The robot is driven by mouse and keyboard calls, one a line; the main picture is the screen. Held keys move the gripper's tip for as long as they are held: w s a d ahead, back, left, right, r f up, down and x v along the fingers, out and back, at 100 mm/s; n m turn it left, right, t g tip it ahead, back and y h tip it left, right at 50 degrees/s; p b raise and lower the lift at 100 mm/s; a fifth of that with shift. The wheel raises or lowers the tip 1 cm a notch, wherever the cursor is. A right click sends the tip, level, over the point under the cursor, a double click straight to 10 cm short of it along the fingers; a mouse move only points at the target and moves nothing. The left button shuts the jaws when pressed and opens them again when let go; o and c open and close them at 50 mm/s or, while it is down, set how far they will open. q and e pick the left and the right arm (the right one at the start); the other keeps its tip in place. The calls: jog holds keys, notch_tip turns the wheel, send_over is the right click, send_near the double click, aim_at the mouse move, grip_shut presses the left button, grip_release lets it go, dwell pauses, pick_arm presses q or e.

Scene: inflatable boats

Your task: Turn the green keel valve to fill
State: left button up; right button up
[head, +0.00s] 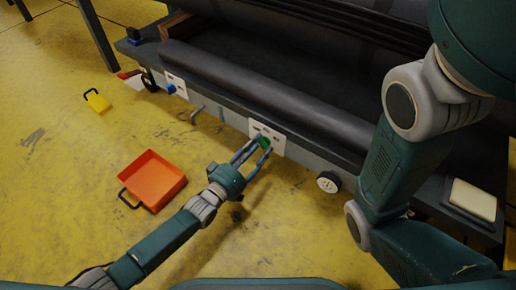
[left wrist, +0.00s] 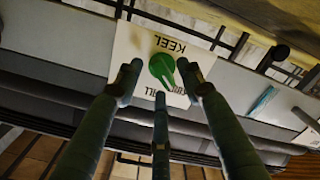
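The green keel valve (head: 265,142) is a round knob with a pointer on a white plate (head: 279,150) on the grey bench's front side. In the left wrist view the green knob (left wrist: 161,66) sits below the upside-down word KEEL, its pointer toward the lower right. More lettering under it is partly hidden by my fingers. My left gripper (head: 261,146) reaches the plate with its fingers spread. In the left wrist view its fingertips (left wrist: 160,80) stand around the knob's lower side, with gaps visible; contact cannot be told. My right arm shows at the right, its gripper out of view.
A dark roll (head: 255,92) lies along the bench above the valve. Another white plate with a blue knob (head: 171,88) is farther left. An orange tray (head: 155,180) and a yellow scoop-like tray (head: 98,101) lie on the yellow floor. A wheel (head: 328,182) sits right of the valve.

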pick_arm(q)
grip_shut()
jog(key=shift+m, duration=0.3)
jog(key=m+p, duration=0.2)
jog(key=m, duration=0.1)
jog(key=shift+s+d+m, duration=0.1)
jog(key=shift+m, duration=0.3)
jog(key=m, duration=0.2)
jog(key=m+p, duration=0.1)
jog(key=m, duration=0.2)
jog(key=shift+s+f, duration=0.1)
jog(key=shift+f, duration=0.1)
jog(key=shift+m, duration=0.3)
jog(key=shift+o, duration=1)
grip_release()
